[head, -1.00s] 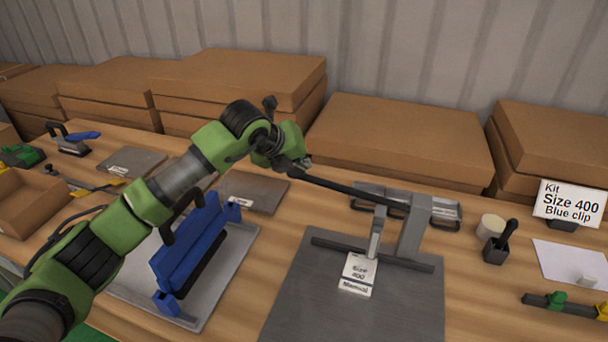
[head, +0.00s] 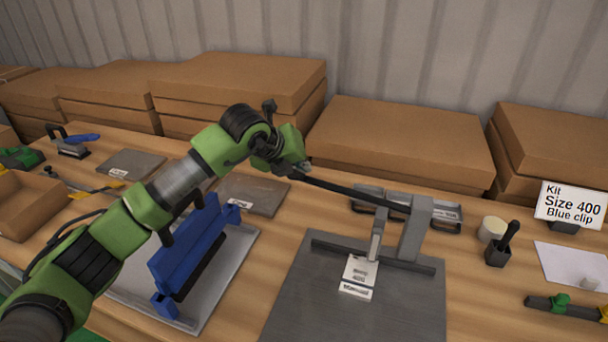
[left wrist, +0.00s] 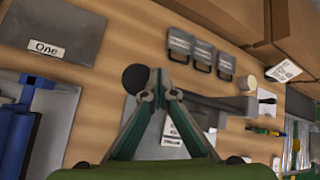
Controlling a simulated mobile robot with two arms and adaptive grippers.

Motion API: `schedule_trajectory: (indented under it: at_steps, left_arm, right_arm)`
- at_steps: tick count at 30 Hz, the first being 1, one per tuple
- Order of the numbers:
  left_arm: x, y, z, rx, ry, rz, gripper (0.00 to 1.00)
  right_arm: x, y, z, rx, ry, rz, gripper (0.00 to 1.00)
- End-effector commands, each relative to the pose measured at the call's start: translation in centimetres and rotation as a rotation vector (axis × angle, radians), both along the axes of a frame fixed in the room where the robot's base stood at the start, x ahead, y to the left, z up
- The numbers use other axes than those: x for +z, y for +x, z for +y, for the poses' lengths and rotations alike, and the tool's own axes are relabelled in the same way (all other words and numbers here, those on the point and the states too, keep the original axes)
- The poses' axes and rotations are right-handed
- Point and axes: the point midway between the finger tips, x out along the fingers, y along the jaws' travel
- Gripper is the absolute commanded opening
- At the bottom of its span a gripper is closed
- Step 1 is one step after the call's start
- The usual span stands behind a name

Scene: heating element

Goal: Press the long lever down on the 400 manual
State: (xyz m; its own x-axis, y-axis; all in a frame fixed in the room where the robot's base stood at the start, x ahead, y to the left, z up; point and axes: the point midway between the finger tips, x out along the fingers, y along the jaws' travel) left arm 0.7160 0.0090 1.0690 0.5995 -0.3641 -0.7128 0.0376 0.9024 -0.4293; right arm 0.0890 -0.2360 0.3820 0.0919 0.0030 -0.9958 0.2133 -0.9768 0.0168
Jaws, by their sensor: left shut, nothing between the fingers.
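The 400 manual press has a dark base plate (head: 345,310), a grey upright post (head: 415,228) and a white "Manual" label (head: 356,291). Its long black lever (head: 355,192) runs from the post up and left to my left gripper (head: 298,168). The lever slants, with its free end higher than the post end. In the left wrist view my left gripper (left wrist: 160,95) is shut with nothing between its fingers. The lever's round black knob (left wrist: 134,78) is just beside the fingertips; I cannot tell whether they touch. My right gripper is not in view.
A blue clamp tool (head: 190,250) on a metal plate stands left of the press. Cardboard boxes (head: 400,140) line the back wall.

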Motion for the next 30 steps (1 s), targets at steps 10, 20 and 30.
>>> schedule_trajectory:
  at_steps: [10, 20, 30]
  left_arm:
    - [-0.7, -0.1, 0.0, -0.001, 0.002, 0.005, 0.0]
    - [-1.2, -0.1, 0.1, -0.001, 0.003, 0.006, 0.0]
    - [-1.6, -0.1, 0.1, -0.001, 0.003, 0.007, 0.0]
  right_arm:
    - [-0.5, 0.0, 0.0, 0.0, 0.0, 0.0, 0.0]
    - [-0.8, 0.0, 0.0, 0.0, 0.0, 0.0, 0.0]
    - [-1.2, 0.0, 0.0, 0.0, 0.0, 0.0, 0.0]
